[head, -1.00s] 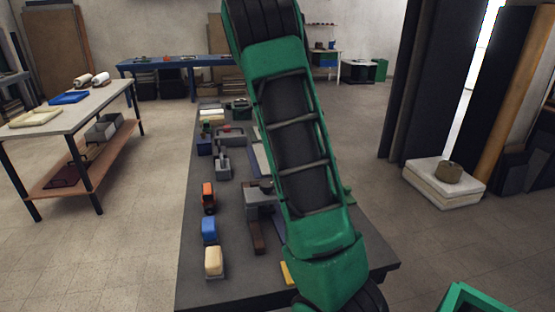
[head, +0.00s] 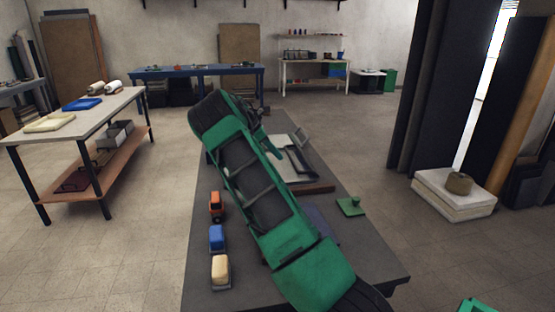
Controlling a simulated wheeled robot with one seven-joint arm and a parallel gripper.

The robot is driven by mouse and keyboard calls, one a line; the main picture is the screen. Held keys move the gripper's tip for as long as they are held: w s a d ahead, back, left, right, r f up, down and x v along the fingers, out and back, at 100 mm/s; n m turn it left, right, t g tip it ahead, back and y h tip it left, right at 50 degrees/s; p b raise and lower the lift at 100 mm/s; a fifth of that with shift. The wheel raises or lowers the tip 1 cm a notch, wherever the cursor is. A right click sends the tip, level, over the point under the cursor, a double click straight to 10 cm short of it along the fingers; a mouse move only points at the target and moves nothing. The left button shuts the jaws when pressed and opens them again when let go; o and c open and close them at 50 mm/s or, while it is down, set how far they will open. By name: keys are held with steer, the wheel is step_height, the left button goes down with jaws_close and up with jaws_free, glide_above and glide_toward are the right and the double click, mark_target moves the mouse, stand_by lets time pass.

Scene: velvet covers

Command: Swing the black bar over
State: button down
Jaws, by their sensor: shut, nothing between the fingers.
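A hinged fixture with a pale grey plate (head: 283,142) and a brown base edge (head: 318,187) lies on the dark workbench (head: 335,215), right of my green arm. A dark bar (head: 297,162) shows along the plate's right part. A grey frame piece (head: 303,138) stands tilted at its far right corner. My gripper (head: 264,111) is small and dark, beyond my arm's bend, near the fixture's far left end. It is shut and empty. My arm hides the fixture's left side, and I cannot tell whether the gripper touches anything.
Orange (head: 216,206), blue (head: 217,238) and cream (head: 220,271) blocks line the bench's left edge. A green knobbed plate (head: 351,206) lies at its right edge. A side table (head: 120,98) stands left, with open floor between.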

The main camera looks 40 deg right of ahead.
steer(key=x, duration=0.8)
steer(key=shift+d+f, duration=0.1)
